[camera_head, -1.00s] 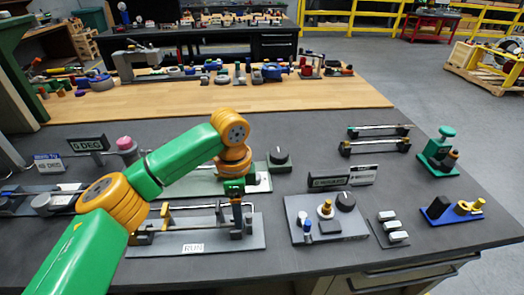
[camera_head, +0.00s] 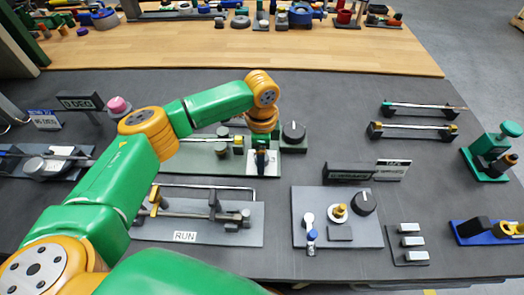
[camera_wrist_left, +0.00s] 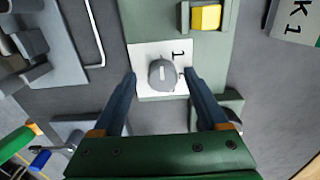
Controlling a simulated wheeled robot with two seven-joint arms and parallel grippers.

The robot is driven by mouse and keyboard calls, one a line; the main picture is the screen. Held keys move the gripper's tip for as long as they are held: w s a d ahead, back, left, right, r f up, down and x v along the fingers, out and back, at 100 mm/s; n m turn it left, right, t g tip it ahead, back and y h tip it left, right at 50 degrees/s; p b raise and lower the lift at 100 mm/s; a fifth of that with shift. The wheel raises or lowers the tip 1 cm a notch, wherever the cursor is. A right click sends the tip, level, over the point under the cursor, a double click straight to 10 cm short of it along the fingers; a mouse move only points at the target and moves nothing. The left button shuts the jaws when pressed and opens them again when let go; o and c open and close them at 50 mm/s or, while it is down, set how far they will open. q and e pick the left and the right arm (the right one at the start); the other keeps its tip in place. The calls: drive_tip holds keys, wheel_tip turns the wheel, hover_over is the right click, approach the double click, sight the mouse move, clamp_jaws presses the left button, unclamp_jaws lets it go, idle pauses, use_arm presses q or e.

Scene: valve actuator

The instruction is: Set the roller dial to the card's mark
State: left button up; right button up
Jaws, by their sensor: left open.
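The dial is a grey round knob (camera_wrist_left: 161,75) with a white line, on a white square plate (camera_wrist_left: 148,52) in the left wrist view. The line runs roughly up and down the picture; a "1" is printed beside the knob. My left gripper (camera_wrist_left: 160,74) is open, with its fingers on either side of the knob; I cannot tell if they touch it. In the head view, my left gripper (camera_head: 262,170) points down over the right end of a pale green base (camera_head: 195,163). A card (camera_wrist_left: 297,20) ending in "K 1" is partly cut off. My right gripper is not in view.
A black knob (camera_head: 293,132) on a green block stands right of the gripper. A yellow block (camera_wrist_left: 206,17) sits on the same base. The RUN plate (camera_head: 185,237) and a grey switch panel (camera_head: 370,235) lie nearer. Free table shows at right.

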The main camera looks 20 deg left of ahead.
use_arm(q)
drive_tip(key=shift+w+f, duration=0.2)
drive_tip(key=shift+w, duration=0.1)
drive_tip(key=shift+s+r, duration=0.1)
drive_tip(key=shift+s, duration=0.05)
drive_tip(key=c, duration=0.6)
clamp_jaws()
drive_tip(key=shift+r+m+p, duration=0.2)
drive_tip(key=shift+m+p, duration=0.8)
drive_tip(key=shift+p, duration=0.05)
drive_tip(key=shift+m+p, duration=0.55)
drive_tip(key=shift+m, duration=0.15)
drive_tip(key=shift+f+m+p, duration=0.1)
drive_tip(key=shift+m+p, duration=0.35)
drive_tip(key=shift+m, duration=0.75)
drive_tip(key=shift+f+m+p, duration=0.1)
drive_tip(key=shift+m+p, duration=0.25)
drive_tip(key=shift+m, duration=1.05)
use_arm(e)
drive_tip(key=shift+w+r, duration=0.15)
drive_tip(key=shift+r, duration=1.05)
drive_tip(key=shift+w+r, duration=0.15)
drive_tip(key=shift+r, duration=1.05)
